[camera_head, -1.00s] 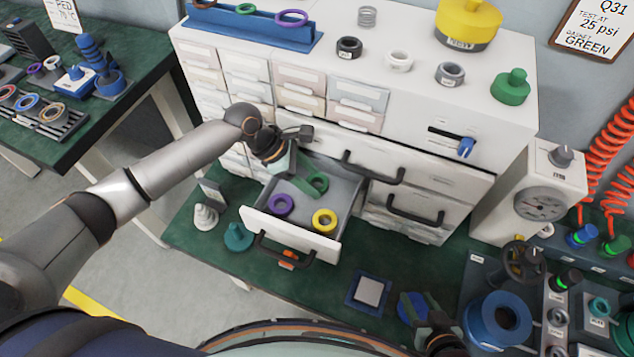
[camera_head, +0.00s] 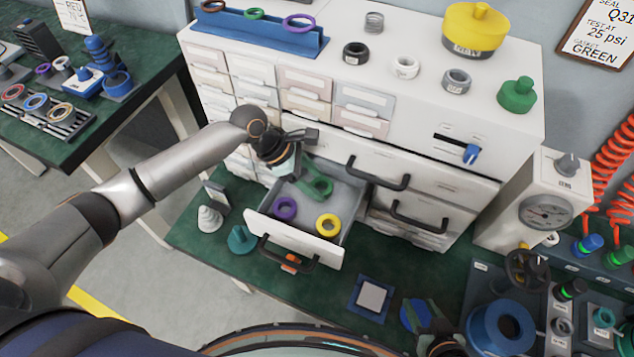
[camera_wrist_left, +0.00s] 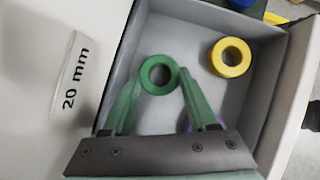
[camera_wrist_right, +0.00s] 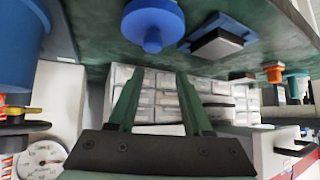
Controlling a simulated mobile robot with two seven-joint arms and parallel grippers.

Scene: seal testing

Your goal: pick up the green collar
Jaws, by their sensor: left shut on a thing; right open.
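The green collar (camera_head: 323,187) is a short green ring at the open drawer (camera_head: 290,240) of the white cabinet. My left gripper (camera_head: 311,186) reaches into the drawer from the left and is shut on the collar. In the left wrist view the collar (camera_wrist_left: 146,78) sits between the two green fingertips, one on each side. I cannot tell whether it still touches the drawer floor. My right gripper (camera_wrist_right: 157,78) is open and empty; in the head view it is low at the right (camera_head: 430,318), near a blue round part.
A yellow collar (camera_head: 328,225) and a purple collar (camera_head: 285,208) lie in the same drawer, whose walls surround my left fingers. A teal part (camera_head: 241,240) and a grey stepped cone (camera_head: 209,219) stand left of it. Drawer handles (camera_head: 378,175) jut out at right.

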